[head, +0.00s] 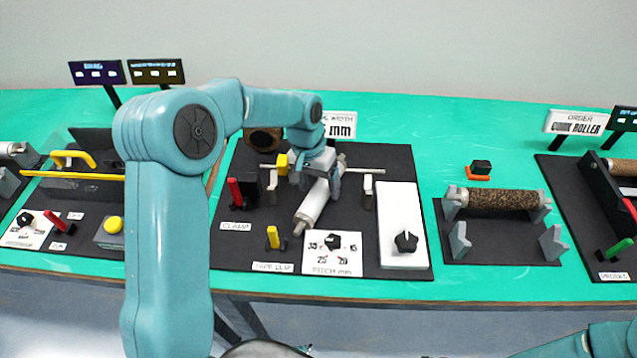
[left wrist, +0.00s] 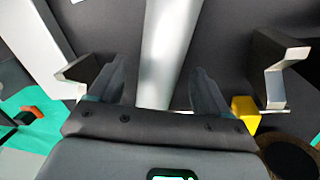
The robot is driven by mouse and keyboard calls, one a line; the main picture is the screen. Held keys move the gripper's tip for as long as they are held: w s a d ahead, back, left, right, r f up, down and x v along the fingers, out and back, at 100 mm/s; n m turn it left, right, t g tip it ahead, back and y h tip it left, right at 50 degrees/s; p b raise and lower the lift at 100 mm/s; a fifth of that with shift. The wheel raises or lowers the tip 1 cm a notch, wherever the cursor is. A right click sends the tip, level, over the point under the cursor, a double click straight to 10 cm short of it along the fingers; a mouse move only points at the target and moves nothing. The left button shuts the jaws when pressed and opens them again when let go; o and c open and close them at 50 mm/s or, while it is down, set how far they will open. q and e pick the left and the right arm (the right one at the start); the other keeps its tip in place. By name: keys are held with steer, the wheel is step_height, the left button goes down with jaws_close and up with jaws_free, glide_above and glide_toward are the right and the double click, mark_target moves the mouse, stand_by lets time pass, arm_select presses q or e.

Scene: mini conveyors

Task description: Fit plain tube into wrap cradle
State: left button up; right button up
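A plain pale grey tube (head: 314,206) lies diagonally over the black middle station in the head view, its near end toward the dials. My left gripper (head: 318,168) is over the tube's far part. In the left wrist view the tube (left wrist: 163,55) runs between my two fingers (left wrist: 158,85), with a gap showing on each side, so the gripper looks open. Two dark posts with notched metal plates, likely the wrap cradle (left wrist: 272,70), stand on either side of the tube. Whether the tube rests on anything is hidden. My right gripper is out of view.
A thin rod (head: 362,171) and a yellow block (head: 282,164) are beside my gripper. A red clamp lever (head: 235,192) and a yellow tape clip (head: 273,237) stand left of the tube. A white dial box (head: 402,225) stands right. A cork-covered roller (head: 497,200) lies in grey supports further right.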

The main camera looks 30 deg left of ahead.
arm_select(q)
steer(key=shift+r, duration=0.1)
steer(key=shift+r+p, duration=0.3)
steer(key=shift+r, duration=0.05)
step_height(320, 180, up, 12)
steer(key=a, duration=0.2)
steer(key=shift+a, duration=0.1)
stand_by(0.5)
